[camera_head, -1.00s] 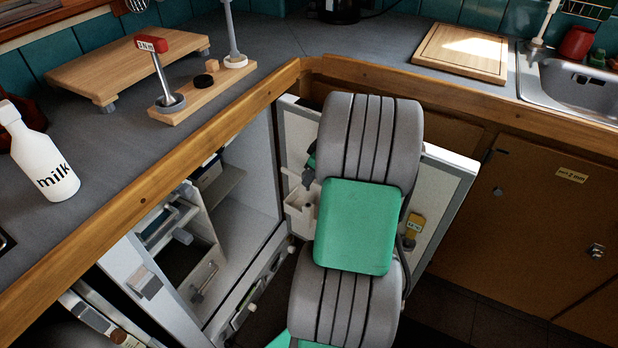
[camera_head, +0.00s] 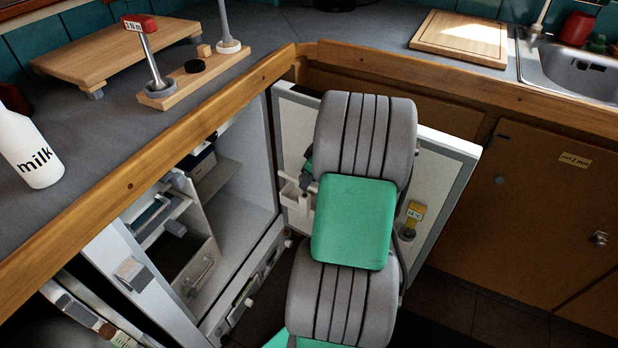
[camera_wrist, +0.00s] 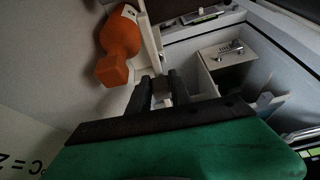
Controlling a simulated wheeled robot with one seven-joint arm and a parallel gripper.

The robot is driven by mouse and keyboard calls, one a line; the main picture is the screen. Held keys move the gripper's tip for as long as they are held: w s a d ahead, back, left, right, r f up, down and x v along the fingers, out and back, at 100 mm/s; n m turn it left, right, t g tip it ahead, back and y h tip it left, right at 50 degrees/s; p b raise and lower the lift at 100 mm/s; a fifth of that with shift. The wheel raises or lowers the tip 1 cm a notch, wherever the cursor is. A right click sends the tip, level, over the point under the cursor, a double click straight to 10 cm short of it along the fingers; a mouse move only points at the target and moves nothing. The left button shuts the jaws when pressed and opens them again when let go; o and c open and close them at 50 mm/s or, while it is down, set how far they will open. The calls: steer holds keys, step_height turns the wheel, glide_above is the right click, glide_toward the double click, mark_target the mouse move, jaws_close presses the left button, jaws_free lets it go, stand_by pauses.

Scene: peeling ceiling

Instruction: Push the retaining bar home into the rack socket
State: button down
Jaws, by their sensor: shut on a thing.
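My gripper (camera_wrist: 162,92) shows in the wrist view as two dark fingers shut around a small grey-brown piece. This piece seems to be part of the retaining bar (camera_wrist: 162,87); most of it is hidden. A pale upright strip (camera_wrist: 150,42) runs just beyond the fingers, beside an orange waisted object (camera_wrist: 117,45). A white door rack (camera_head: 293,197) on the inner face of the open fridge door shows left of my arm. The socket, and whether the bar touches it, cannot be made out.
The open fridge door (camera_head: 445,160) stands behind my arm. The fridge interior (camera_head: 235,205), with shelves and bins, lies open to the left. The wooden counter edge (camera_head: 150,180) runs above it. A milk bottle (camera_head: 28,150) and a wooden stand (camera_head: 195,80) are on the counter.

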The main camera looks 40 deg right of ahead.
mark_target(312, 185)
steer(key=shift+f+b, duration=0.8)
steer(key=shift+f, duration=0.3)
stand_by(0.5)
steer(key=shift+f+b, duration=0.7)
steer(key=shift+f, duration=0.35)
steer(key=c, duration=1.1)
jaws_free()
steer(key=p+v, duration=0.2)
steer(key=v, duration=0.5)
steer(key=shift+s+r, duration=0.1)
steer(key=shift+r, duration=0.2)
steer(key=shift+r+p, duration=1.55)
steer(key=shift+r, duration=0.55)
